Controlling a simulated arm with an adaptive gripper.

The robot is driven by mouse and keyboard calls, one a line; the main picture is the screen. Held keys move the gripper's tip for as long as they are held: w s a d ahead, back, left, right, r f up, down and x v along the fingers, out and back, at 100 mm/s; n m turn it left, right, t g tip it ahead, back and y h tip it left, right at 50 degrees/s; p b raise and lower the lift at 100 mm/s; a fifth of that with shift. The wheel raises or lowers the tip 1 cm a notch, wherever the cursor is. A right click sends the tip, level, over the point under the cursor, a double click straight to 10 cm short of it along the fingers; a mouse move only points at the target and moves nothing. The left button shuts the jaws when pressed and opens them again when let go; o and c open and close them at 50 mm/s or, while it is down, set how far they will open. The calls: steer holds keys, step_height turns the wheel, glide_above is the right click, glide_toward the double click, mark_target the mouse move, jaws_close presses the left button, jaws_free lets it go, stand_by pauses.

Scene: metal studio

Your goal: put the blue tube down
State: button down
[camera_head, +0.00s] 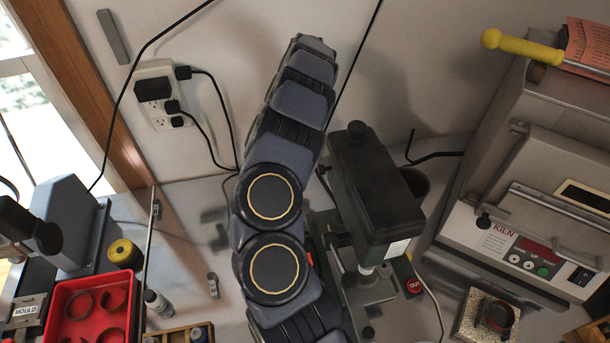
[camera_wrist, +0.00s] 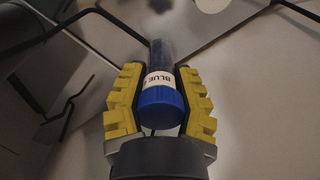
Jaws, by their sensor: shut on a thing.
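The blue tube (camera_wrist: 159,85) is in the wrist view, between the yellow-padded fingers of my gripper (camera_wrist: 160,95). It has a blue cap toward the camera, a white label reading "BLUE", and a dark, clear-looking body pointing away. My gripper is shut on it. In the head view my arm rises through the middle, and I cannot make out the gripper or the tube there.
A dark green drill press (camera_head: 375,190) stands right of my arm, with a kiln (camera_head: 520,240) farther right. A red tray (camera_head: 65,310) with rings is at lower left, near a small bottle (camera_head: 158,303). A grey surface patch (camera_head: 185,240) left of my arm looks mostly clear.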

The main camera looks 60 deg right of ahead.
step_height(320, 180, down, 9)
steer(key=shift+r, duration=0.1)
stand_by(0.3)
steer(key=c, duration=0.8)
jaws_free()
steer(key=shift+f, duration=0.2)
steer(key=shift+r, duration=0.1)
